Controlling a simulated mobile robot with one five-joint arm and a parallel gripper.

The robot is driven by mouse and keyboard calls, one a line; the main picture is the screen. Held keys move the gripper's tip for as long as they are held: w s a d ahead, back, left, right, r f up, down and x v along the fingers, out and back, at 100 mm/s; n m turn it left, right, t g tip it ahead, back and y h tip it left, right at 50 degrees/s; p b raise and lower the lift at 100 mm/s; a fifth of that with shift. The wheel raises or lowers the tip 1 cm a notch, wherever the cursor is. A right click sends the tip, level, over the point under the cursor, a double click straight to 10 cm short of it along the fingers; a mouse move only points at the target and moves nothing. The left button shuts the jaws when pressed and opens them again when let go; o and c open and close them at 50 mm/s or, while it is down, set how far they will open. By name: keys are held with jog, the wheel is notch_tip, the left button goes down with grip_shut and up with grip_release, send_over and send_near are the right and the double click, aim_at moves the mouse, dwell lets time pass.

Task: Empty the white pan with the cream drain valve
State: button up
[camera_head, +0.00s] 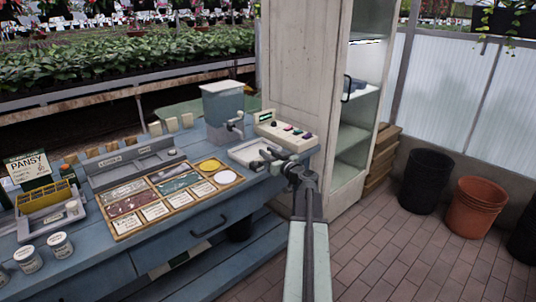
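A shallow white pan (240,154) sits on the blue bench, below a grey tank with a tap. My gripper (263,159) is at the pan's right side, its fingers pointing left over or beside the pan's edge. The fingers look spread apart, with nothing clear between them. Whether they touch the pan cannot be told. The pan's near right part is partly hidden by my gripper. No cream drain valve can be made out; it is hidden or too small to tell.
The grey tank (223,104) and a cream control box (288,133) with coloured buttons stand close behind the pan. A wooden tray of cards (120,225) lies left. A tall cabinet (300,60) stands behind. Black (427,183) and terracotta (473,210) pots stand on the open brick floor.

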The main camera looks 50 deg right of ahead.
grip_shut()
jog(key=shift+d, duration=0.1)
jog(key=shift+w+d+n+y, duration=0.25)
jog(key=shift+n+y, duration=0.3)
jog(key=shift+y, duration=0.3)
jog(key=shift+w+d+n+y, duration=0.1)
jog(key=shift+w+n+y, duration=0.15)
jog(key=shift+n+y, duration=0.45)
jog(key=n+y, duration=0.1)
jog(key=y, duration=0.1)
jog(key=w+n+y, duration=0.1)
jog(key=n+y, duration=0.1)
jog(key=y, duration=0.1)
jog(key=shift+w+d, duration=0.1)
jog(key=shift+d, duration=0.05)
jog(key=shift+w+n+y, duration=0.1)
jog(key=shift+n+y, duration=0.25)
jog(key=shift+y, duration=0.4)
jog(key=shift+g, duration=0.3)
